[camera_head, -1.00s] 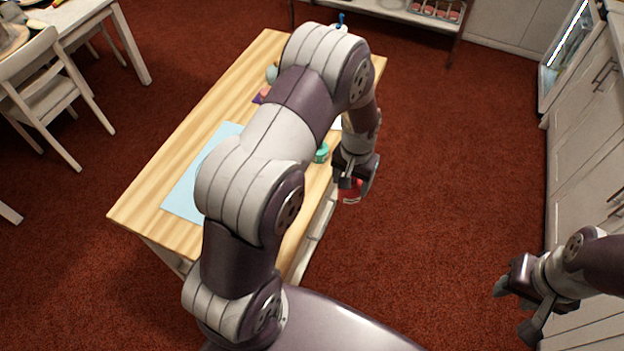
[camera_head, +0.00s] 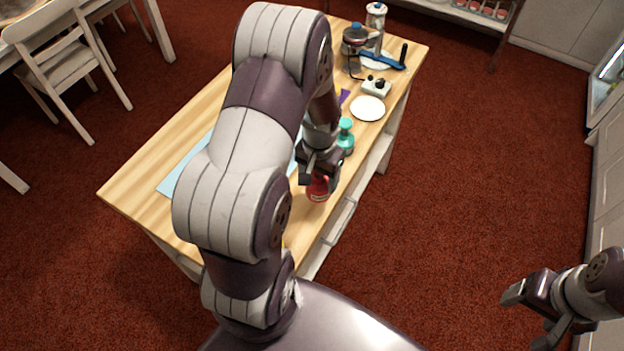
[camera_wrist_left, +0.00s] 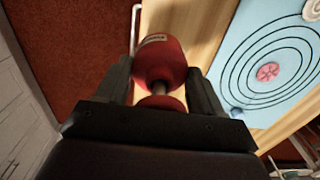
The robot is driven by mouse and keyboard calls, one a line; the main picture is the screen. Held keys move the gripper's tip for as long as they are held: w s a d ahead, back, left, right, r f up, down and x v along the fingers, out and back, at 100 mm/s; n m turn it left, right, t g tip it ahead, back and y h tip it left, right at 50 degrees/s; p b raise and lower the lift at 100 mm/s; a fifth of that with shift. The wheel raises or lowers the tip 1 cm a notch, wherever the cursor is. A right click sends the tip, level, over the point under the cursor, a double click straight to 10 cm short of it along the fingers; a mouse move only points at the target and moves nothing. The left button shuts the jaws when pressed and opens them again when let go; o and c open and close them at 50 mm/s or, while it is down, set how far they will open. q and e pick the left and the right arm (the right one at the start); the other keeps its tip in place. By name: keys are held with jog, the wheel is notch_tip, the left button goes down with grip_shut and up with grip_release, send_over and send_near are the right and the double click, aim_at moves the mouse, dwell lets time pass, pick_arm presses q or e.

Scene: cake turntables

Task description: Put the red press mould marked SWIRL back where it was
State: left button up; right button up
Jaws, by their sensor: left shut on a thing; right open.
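The red press mould (camera_head: 318,188) is held in my left gripper (camera_head: 318,172), near the right long edge of the wooden table. In the left wrist view the red mould (camera_wrist_left: 160,58) sits between the two fingers, with a pale label on its side; the lettering is too small to read for certain. Whether it touches the table top I cannot tell. A teal press mould (camera_head: 345,135) stands on the table just beyond the gripper. My right gripper (camera_head: 530,318) is open and empty over the red carpet at lower right.
The wooden table (camera_head: 150,170) carries a light blue mat (camera_head: 178,172), partly hidden by my left arm; the wrist view shows rings on it. A white disc (camera_head: 368,108), a small control box (camera_head: 376,87) and a turntable with a blue bar stand at the far end.

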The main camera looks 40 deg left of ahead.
pick_arm(q)
jog(key=shift+w+a+f+p, duration=0.1)
jog(key=shift+w+a+f, duration=0.2)
jog(key=shift+a+f, duration=0.55)
jog(key=shift+w+a+f+p, duration=0.15)
jog(key=shift+w+a+f, duration=0.15)
jog(key=shift+f, duration=0.95)
jog(key=shift+w+a+f+p, duration=0.1)
jog(key=shift+w+a+f, duration=0.2)
jog(key=shift+a+f, duration=0.55)
jog(key=shift+d+f, duration=0.25)
jog(key=shift+f, duration=0.1)
jog(key=o, duration=1.2)
jog(key=shift+c, duration=0.2)
notch_tip(320, 180, up, 12)
jog(key=b, duration=0.1)
jog(key=s+d+r, duration=0.2)
jog(key=s+d, duration=0.2)
jog(key=d, duration=0.3)
jog(key=s+d+r+m+t, duration=0.1)
jog(key=s+d+r, duration=0.2)
jog(key=d, duration=0.4)
jog(key=shift+s+r, duration=0.2)
jog(key=shift+s, duration=0.6)
